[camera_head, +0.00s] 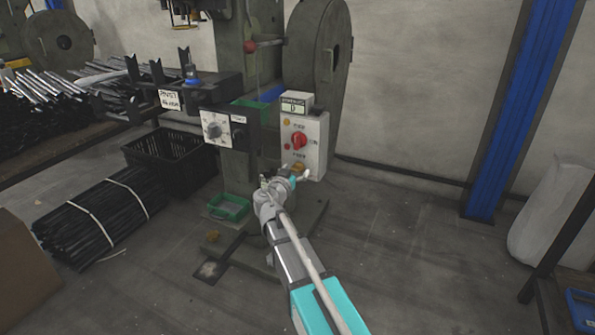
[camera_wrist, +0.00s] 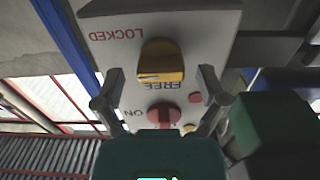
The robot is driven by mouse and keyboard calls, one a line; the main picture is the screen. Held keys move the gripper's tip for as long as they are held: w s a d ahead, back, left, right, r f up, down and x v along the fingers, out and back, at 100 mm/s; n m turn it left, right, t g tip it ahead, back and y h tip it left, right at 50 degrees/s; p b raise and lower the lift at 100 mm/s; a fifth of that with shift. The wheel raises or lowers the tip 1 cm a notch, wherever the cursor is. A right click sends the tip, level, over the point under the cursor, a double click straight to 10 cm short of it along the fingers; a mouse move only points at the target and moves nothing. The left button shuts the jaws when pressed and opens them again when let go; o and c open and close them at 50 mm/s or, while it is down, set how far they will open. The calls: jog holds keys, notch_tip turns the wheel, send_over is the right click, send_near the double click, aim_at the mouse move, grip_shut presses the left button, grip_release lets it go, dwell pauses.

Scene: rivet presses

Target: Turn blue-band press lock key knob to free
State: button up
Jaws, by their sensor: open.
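The yellow key knob (camera_wrist: 161,56) sits on a pale panel (camera_wrist: 215,40) that appears upside down in the wrist view. LOCKED is printed beside it at upper left and FREE just below it. I cannot tell clearly which word the knob points to. My gripper (camera_wrist: 160,80) is open, with one finger on each side of the knob and gaps between. In the head view my gripper (camera_head: 296,174) is at the bottom of the white control box (camera_head: 317,150), partly covering the yellow knob (camera_head: 298,167).
A red knob (camera_head: 299,140) is above the yellow one on the box, near ON in the wrist view. A second grey panel (camera_head: 214,128) is at left. A green tray (camera_head: 229,208) and black crate (camera_head: 170,155) stand left.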

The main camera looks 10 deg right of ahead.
jog(key=shift+c, duration=0.2)
jog(key=c, duration=1.1)
jog(key=shift+d, duration=0.25)
jog(key=shift+a, duration=0.1)
